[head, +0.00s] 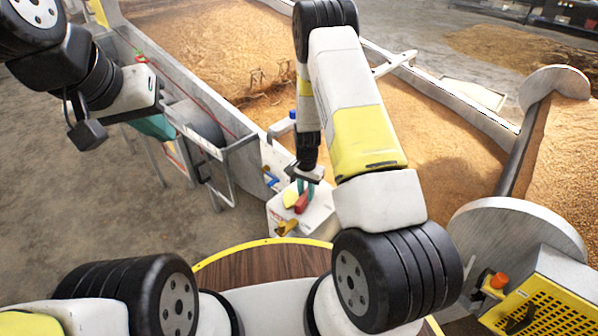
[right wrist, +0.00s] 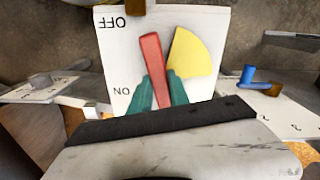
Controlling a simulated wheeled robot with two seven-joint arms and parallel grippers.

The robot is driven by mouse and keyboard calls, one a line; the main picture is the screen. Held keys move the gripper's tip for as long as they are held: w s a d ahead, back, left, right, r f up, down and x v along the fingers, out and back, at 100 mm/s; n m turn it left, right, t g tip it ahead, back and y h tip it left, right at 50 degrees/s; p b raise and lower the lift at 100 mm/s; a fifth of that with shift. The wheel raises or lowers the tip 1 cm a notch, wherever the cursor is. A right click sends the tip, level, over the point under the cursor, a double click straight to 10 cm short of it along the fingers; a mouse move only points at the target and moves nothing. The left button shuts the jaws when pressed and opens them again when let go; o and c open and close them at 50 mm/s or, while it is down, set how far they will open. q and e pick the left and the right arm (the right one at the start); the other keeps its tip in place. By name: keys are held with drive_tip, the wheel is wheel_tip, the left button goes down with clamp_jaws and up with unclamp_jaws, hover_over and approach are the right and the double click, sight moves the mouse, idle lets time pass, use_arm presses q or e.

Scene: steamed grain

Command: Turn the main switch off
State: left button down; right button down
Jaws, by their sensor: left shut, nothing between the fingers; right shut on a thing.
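The main switch is a red lever (right wrist: 151,58) on a white panel (right wrist: 118,62) marked OFF and ON, with a yellow sector (right wrist: 193,55) beside the lever. The lever stands nearly upright there, leaning slightly left. My right gripper (right wrist: 157,90) is shut on the lever, with teal fingers on both sides. The lever (head: 302,203) also shows in the head view, below my right gripper (head: 306,187). My left gripper (head: 156,126) is shut and empty, away from the panel.
A long metal trough (head: 205,95) borders the grain bed (head: 200,45) behind the panel. A blue handle (right wrist: 248,75) sits right of the panel in the right wrist view. A yellow machine (head: 545,300) with an orange knob stands at the lower right. Open floor lies at left.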

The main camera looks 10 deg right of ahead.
drive_tip(key=shift+m, duration=1.3)
drive_tip(key=shift+a, duration=0.1)
drive_tip(key=c, duration=1.2)
unclamp_jaws()
drive_tip(key=shift+c, duration=0.2)
drive_tip(key=shift+r, duration=3.9)
